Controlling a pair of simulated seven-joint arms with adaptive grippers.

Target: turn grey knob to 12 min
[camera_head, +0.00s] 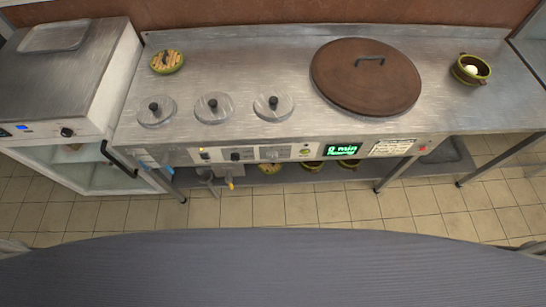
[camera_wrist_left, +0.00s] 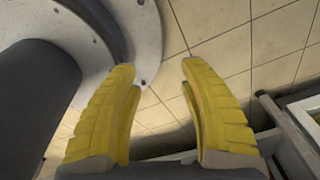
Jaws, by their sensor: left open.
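The stove's front panel (camera_head: 220,156) runs along the counter's front edge in the head view. A small grey knob (camera_head: 272,153) appears on it, right of a black knob (camera_head: 236,155); its pointer is too small to read. A green display (camera_head: 342,150) right of it reads 0 min. My left gripper (camera_wrist_left: 157,68) shows only in the left wrist view, with two yellow fingers apart and nothing between them. It is over the tiled floor, away from the panel. My right gripper is in neither view.
A large brown lid (camera_head: 366,76) and three small round lids (camera_head: 213,107) sit on the steel counter. A green bowl (camera_head: 470,69) stands at right, a bamboo-topped pot (camera_head: 166,62) at left. A label (camera_head: 392,147) and a red button (camera_head: 422,149) are right of the display.

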